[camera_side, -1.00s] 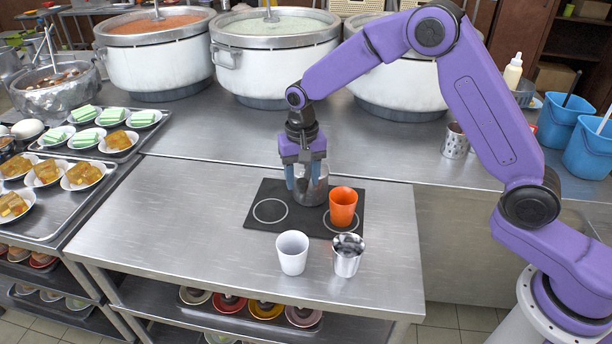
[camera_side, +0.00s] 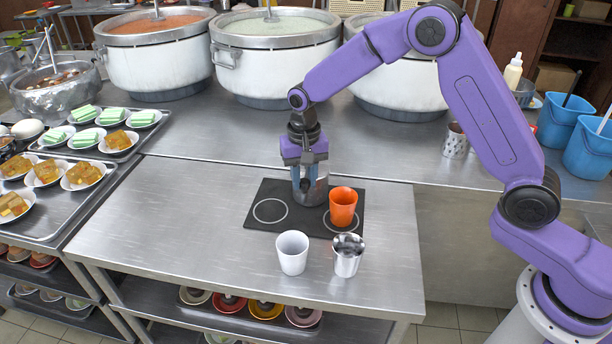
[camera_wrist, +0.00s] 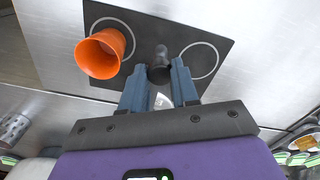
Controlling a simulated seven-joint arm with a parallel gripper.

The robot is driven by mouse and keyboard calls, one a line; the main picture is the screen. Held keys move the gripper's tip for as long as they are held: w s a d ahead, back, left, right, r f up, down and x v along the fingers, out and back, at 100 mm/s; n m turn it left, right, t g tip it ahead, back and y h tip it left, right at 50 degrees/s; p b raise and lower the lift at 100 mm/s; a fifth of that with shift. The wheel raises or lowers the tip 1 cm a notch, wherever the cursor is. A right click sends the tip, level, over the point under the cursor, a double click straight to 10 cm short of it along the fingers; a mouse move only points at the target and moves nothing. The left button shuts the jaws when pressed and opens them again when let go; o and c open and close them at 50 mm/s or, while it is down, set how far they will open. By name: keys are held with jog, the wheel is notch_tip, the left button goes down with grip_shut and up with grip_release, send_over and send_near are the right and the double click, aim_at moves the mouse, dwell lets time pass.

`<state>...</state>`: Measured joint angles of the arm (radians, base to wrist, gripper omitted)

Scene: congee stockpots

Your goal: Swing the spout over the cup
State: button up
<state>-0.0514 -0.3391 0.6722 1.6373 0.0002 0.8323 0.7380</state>
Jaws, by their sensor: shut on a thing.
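My gripper (camera_side: 304,186) has blue fingers and points down at the back of the dark mat. It is shut on a grey metal piece (camera_side: 318,190), mostly hidden behind the fingers. In the wrist view, a dark rounded piece (camera_wrist: 160,70) shows between the fingertips, which I take to be part of the spout. Its full shape and direction are unclear. The orange cup (camera_side: 343,206) stands upright on the mat, right of my gripper; the wrist view shows this cup (camera_wrist: 101,54) left of the fingers. I cannot tell whether the spout is over it.
The black mat (camera_side: 262,226) has two white rings; the left ring is empty. A white cup (camera_side: 292,253) and a metal cup (camera_side: 348,255) stand in front of the mat. Large stockpots (camera_side: 272,68) stand behind. The table left of the mat is clear.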

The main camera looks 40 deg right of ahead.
jog(key=shift+s+d, duration=0.55)
jog(key=shift+d, duration=0.25)
jog(key=s+d, duration=0.2)
jog(key=d, duration=0.5)
jog(key=shift+d, duration=0.3)
dwell(1.0)
jog(key=o, duration=0.6)
jog(key=shift+c, duration=0.2)
